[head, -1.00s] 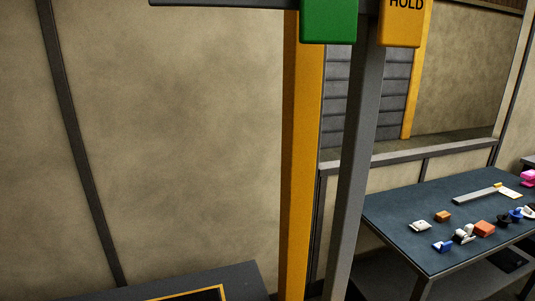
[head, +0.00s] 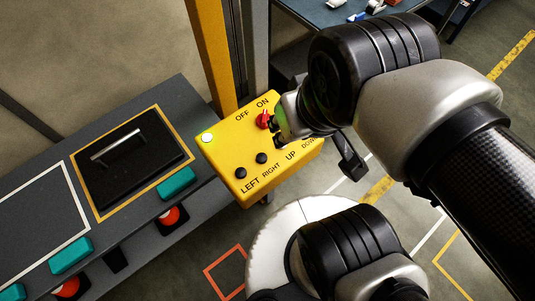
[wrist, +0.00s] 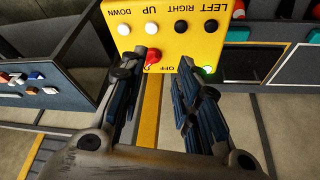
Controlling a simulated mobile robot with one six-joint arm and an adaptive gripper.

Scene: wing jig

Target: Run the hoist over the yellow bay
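A yellow control box (head: 240,165) hangs on the post, marked OFF, ON, LEFT, RIGHT, UP and DOWN. Its red knob (head: 264,121) sits below OFF and ON, and a green lamp (head: 207,138) on the box glows. The LEFT button (head: 240,173) and RIGHT button (head: 261,158) are black. My gripper (wrist: 155,68) is open, its fingers apart on either side of the red knob (wrist: 152,59); contact cannot be told. A yellow-outlined bay (head: 103,210) on the grey bench holds a black panel with a bar handle. The hoist is not visible.
A white-outlined bay (head: 68,177) lies left of the yellow one. Teal blocks (head: 176,183) and red buttons (head: 168,216) line the bench front. A yellow post (head: 213,50) rises behind the box. A blue table (head: 315,12) stands at the back.

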